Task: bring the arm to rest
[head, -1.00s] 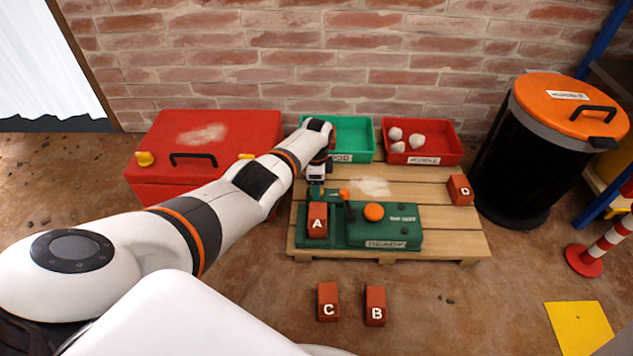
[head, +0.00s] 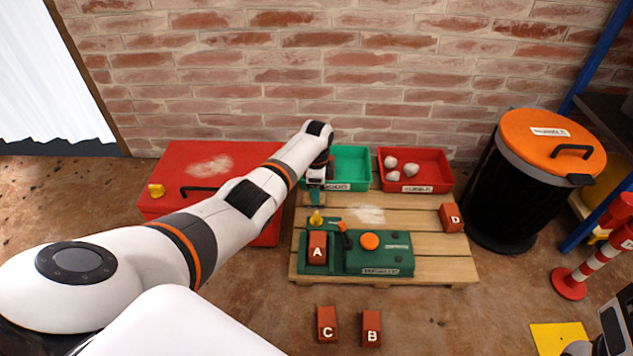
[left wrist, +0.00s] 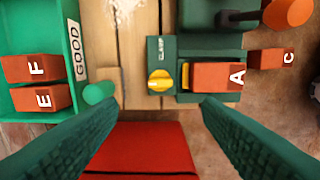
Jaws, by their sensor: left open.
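My left arm reaches in from the left in the head view. Its gripper (head: 316,197) is above the pallet's back left, between the green tray and the tester. In the left wrist view the green fingers (left wrist: 153,100) are spread wide with nothing between them. The green tester (head: 380,262) stands on the pallet with brick A (head: 317,248) in its left slot. Its yellow clamp knob (head: 316,218) is in front of the gripper, apart from it, and also shows in the left wrist view (left wrist: 160,82). My right gripper's fingers are not visible.
A green GOOD tray (left wrist: 62,20) holds bricks E (left wrist: 40,98) and F (left wrist: 30,68). A red tray (head: 430,160) holds pale lumps. A red box (head: 190,165) lies beside my arm. Brick D (head: 451,217) is on the pallet. Bricks C (head: 327,324) and B (head: 371,328) are on the floor.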

